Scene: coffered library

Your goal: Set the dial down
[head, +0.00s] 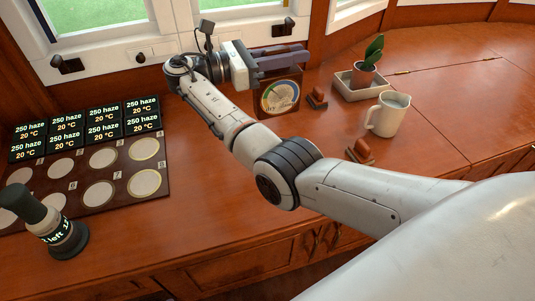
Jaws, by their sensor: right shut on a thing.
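The dial (280,98) is a dark upright plate with a round pale face, a coloured arc and small lettering that I cannot fully read. It is at the upper middle of the head view. My right gripper (290,58) is shut on its top edge, with the dark fingers lying across it. The dial's lower edge is close to the wooden worktop (330,225); I cannot tell whether it touches. My left gripper is out of view.
Two small brown wooden blocks (316,98) (360,152) sit right of the dial.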

